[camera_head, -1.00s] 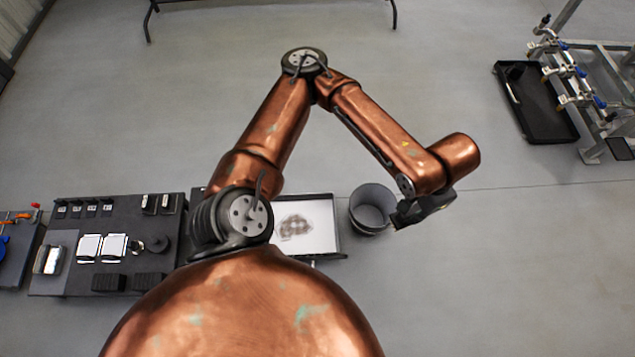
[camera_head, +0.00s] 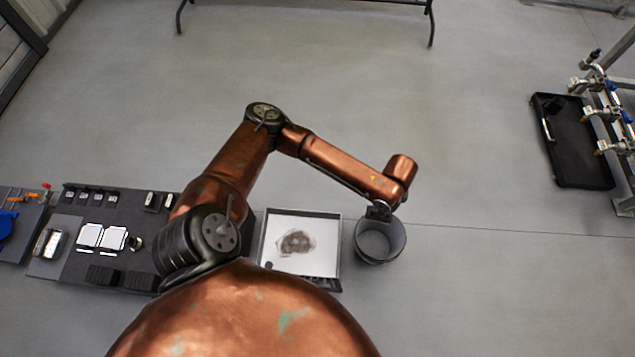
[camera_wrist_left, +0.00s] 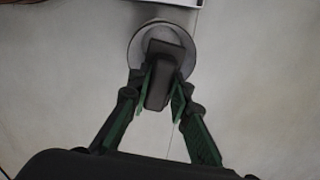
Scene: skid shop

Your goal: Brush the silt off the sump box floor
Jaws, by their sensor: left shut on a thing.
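The sump box (camera_head: 333,232) is a shallow tray with a white floor and dark edges. A brown silt patch (camera_head: 297,243) lies on its floor. My left gripper (camera_head: 380,212) is at the back rim of the grey bucket (camera_head: 398,240) in the head view, right of the box. In the left wrist view, the green fingers of the left gripper (camera_wrist_left: 163,92) are shut on a dark grey block (camera_wrist_left: 162,65), which may be the brush. Its bristles are not visible. The bucket (camera_wrist_left: 135,48) shows behind and below it. My right gripper is out of view.
A dark bench (camera_head: 70,245) with white-topped blocks and small fittings stands left of the box. A black tray (camera_head: 575,150) lies by a pipe rack (camera_head: 603,95) at far right. Open floor surrounds the bucket's back and right sides.

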